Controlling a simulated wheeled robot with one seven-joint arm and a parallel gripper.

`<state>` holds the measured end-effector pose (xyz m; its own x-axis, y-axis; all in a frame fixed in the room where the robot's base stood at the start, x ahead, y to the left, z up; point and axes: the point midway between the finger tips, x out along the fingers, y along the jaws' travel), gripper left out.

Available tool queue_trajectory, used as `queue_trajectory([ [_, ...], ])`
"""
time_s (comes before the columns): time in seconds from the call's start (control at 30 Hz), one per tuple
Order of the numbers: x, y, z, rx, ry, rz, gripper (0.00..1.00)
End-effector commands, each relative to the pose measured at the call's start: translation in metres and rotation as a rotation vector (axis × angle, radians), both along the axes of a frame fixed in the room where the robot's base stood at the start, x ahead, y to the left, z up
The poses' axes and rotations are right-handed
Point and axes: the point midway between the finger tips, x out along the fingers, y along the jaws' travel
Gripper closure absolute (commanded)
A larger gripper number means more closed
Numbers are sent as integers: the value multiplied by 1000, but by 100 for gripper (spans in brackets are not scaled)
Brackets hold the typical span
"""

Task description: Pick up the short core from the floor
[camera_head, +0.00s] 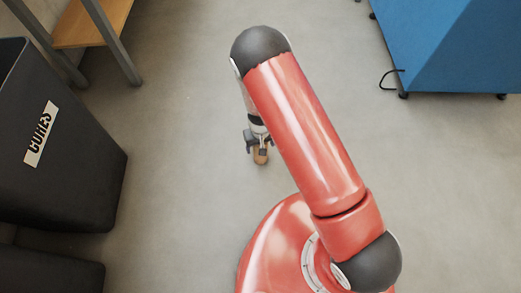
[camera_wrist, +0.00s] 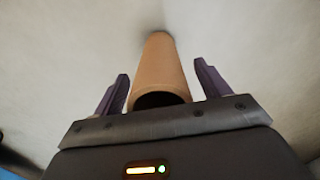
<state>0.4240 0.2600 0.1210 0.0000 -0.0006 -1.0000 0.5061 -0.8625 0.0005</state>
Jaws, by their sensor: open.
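The short core (camera_wrist: 160,72) is a brown cardboard tube. In the wrist view it stands between the two fingers of my gripper (camera_wrist: 162,88), its near open end facing the camera and a gap showing on each side. In the head view only a small part of the core (camera_head: 261,158) shows at my gripper (camera_head: 257,143), above the grey floor. My gripper is open around the core. My own red arm covers part of the head view, and the core's contact with the floor is hard to make out.
A black bin (camera_head: 95,150) labelled CORES stands at the left. A wooden-topped bench (camera_head: 90,25) with grey legs is at the upper left. A blue machine (camera_head: 460,45) on casters is at the upper right, with a black cable beside it. Bare floor (camera_head: 180,120) lies around my gripper.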

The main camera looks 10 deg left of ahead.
Motion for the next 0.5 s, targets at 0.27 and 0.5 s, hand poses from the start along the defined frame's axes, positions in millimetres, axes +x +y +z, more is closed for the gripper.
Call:
queue_trajectory([
  [0.27, 0, 0, 0, 0, 0, 0, 32],
  [0.5, 0, 0, 0, 0, 0, 0, 64],
])
